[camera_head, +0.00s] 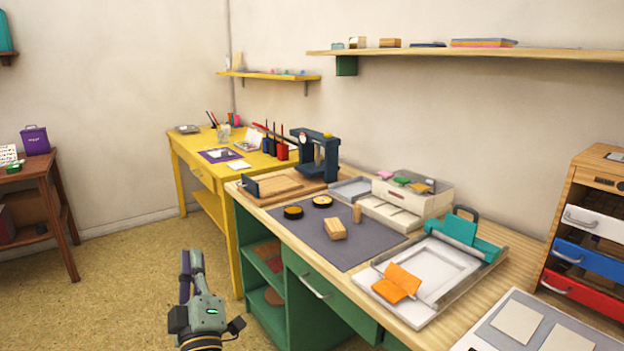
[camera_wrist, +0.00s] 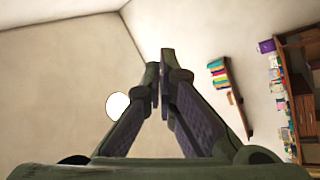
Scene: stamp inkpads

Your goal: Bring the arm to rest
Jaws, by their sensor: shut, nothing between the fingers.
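My gripper (camera_head: 192,263) stands upright in the head view, in free air over the floor in front of the green desk (camera_head: 310,297). In the wrist view my gripper (camera_wrist: 160,88) has its fingertips together with nothing between them. It points up toward the walls and ceiling. It is apart from the desk and everything on it. The lower part of my arm is cut off by the bottom of the head view.
The desk holds a grey mat (camera_head: 352,252) with two round inkpads (camera_head: 293,212) and wooden blocks (camera_head: 334,229), a dark press (camera_head: 318,156) and a white tray (camera_head: 440,272). A yellow table (camera_head: 185,150) stands behind. Open floor (camera_head: 110,270) lies left of my gripper.

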